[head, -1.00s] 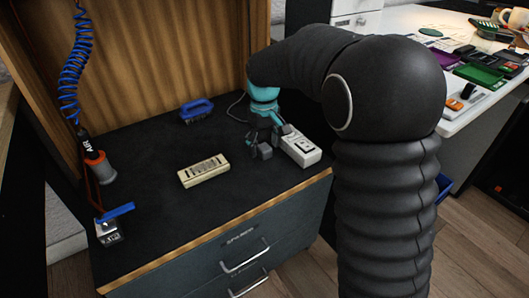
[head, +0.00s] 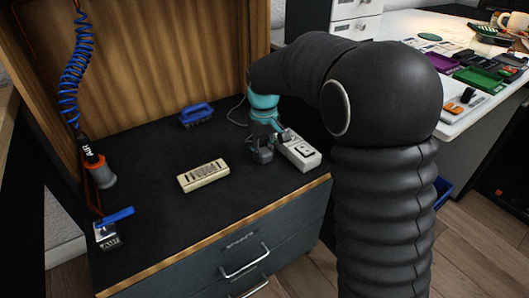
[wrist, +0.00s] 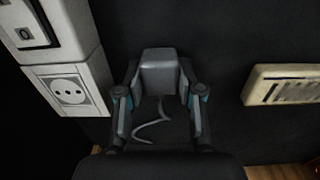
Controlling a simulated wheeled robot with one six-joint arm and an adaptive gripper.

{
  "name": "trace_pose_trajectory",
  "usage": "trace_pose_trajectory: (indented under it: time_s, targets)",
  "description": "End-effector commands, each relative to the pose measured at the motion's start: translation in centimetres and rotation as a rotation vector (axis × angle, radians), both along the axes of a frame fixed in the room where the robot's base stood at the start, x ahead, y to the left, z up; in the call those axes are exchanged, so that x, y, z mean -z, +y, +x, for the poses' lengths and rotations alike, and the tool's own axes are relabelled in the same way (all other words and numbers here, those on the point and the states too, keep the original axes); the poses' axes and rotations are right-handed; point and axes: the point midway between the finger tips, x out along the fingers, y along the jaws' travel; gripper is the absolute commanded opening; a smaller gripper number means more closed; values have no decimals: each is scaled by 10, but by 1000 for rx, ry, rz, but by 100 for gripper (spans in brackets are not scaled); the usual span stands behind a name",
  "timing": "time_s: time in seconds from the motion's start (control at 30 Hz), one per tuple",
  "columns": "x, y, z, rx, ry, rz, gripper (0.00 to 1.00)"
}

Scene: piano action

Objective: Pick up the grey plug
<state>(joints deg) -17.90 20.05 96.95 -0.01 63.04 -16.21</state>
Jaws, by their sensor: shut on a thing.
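The grey plug (wrist: 159,75) is between the two fingers of my gripper (wrist: 160,98) in the wrist view, and the fingers are shut on it. Its grey cord curls below it between the fingers. In the head view the plug (head: 263,154) shows as a small dark grey block just left of the white socket box, apart from the socket. My gripper (head: 272,138) is partly hidden behind my arm there, and its fingertips are hard to make out. I cannot tell whether the plug is clear of the dark worktop.
The white socket box (head: 300,152) stands right of the plug; its round socket (wrist: 70,92) shows in the wrist view. The dark worktop (head: 150,190) between is clear.

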Motion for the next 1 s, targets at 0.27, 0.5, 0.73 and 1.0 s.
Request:
trace_pose_trajectory:
  time_s: [0.27, 0.5, 0.73, 1.0]
  targets:
    - [-30, 0, 1, 0, -4, 1, 6]
    - [-62, -32, -18, 4, -4, 1, 6]
    - [-89, -72, -42, 3, -3, 1, 6]
    - [-106, -97, -57, 2, -1, 1, 6]
